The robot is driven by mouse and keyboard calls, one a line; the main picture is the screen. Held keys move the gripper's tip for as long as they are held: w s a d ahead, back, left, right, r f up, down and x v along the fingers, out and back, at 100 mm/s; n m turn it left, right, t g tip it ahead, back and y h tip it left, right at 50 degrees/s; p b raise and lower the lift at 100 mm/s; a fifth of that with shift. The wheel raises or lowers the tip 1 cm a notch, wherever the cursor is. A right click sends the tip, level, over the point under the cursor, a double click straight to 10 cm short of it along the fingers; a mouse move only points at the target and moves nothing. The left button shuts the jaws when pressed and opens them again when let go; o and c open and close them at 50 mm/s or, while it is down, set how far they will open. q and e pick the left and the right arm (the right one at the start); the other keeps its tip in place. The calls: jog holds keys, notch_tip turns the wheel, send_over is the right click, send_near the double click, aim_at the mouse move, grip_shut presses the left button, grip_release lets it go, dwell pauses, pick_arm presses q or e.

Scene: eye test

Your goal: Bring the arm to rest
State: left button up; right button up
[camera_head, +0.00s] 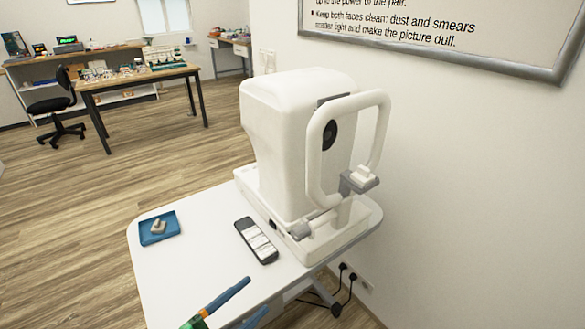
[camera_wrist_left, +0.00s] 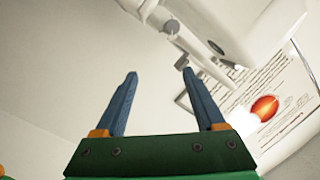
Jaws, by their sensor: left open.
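My left gripper (camera_head: 256,296) comes in at the bottom of the head view, over the near end of the white table (camera_head: 180,275). Its blue fingers are apart. In the left wrist view the left gripper (camera_wrist_left: 159,74) is open, with nothing between its fingers. A white eye test machine (camera_head: 280,130) stands on the table, apart from the gripper in the head view. Part of a white device (camera_wrist_left: 215,25) shows at the top of the wrist view. My right gripper is in neither view.
A blue tray (camera_head: 148,238) with a small pale object (camera_head: 158,226) lies on the table's left. A dark handset (camera_head: 268,254) lies beside the machine. A framed wall board (camera_head: 450,30) hangs at right. A wooden workbench (camera_head: 140,78) and black chair (camera_head: 52,104) stand behind.

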pick_arm(q)
jog(key=a+f+n+g+y, duration=0.1)
jog(key=a+f+n+y, duration=0.6)
jog(key=n+y, duration=0.5)
jog(key=s+f+n+g, duration=0.35)
jog(key=s+g, duration=0.45)
jog(key=s, duration=0.6)
notch_tip(320, 180, down, 10)
jog(key=g, duration=0.1)
jog(key=s+a+f+g, duration=0.2)
jog(key=s+a+f, duration=0.1)
jog(key=s+f, duration=1.1)
notch_tip(320, 180, down, 3)
